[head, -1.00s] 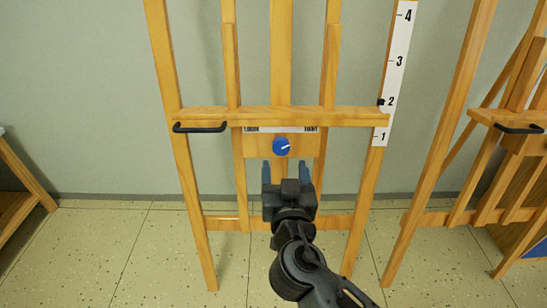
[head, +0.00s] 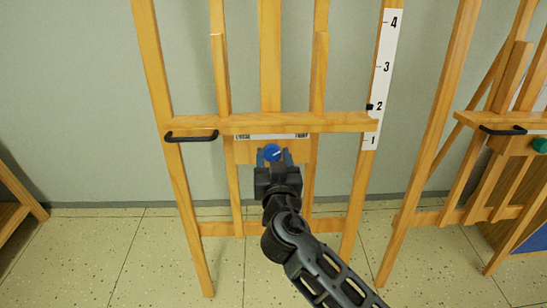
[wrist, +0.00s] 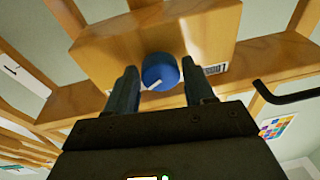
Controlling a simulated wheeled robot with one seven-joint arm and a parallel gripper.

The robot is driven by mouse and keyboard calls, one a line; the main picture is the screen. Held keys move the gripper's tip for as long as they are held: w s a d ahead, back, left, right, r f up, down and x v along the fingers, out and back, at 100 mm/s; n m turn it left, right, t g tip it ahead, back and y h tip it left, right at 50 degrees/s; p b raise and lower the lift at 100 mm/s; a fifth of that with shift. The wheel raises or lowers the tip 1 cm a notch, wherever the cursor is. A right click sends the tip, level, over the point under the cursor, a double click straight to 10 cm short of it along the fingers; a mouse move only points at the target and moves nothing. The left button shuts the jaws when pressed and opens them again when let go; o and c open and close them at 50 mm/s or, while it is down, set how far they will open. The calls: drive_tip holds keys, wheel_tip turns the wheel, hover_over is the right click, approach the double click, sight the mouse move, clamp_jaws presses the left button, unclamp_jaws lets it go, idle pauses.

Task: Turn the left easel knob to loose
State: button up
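The left easel (head: 270,122) has a blue round knob (head: 272,152) on a wooden block under its crossbar. The knob also shows in the wrist view (wrist: 160,70). Its white pointer line slants up and right in the head view, toward the TIGHT end of the label strip (head: 272,136). My gripper (head: 273,157) is open, with one finger on each side of the knob, close to it. In the wrist view the knob sits between the fingertips (wrist: 161,78) with small gaps. Whether the tips reach past its face is hard to tell.
A black handle (head: 191,137) is on the crossbar's left part. A numbered scale (head: 383,70) with a black marker (head: 369,107) runs up the right upright. Another easel (head: 480,215) with a green knob (head: 540,145) stands at right. Bare floor lies in front.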

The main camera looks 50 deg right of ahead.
drive_tip(key=c, duration=0.7)
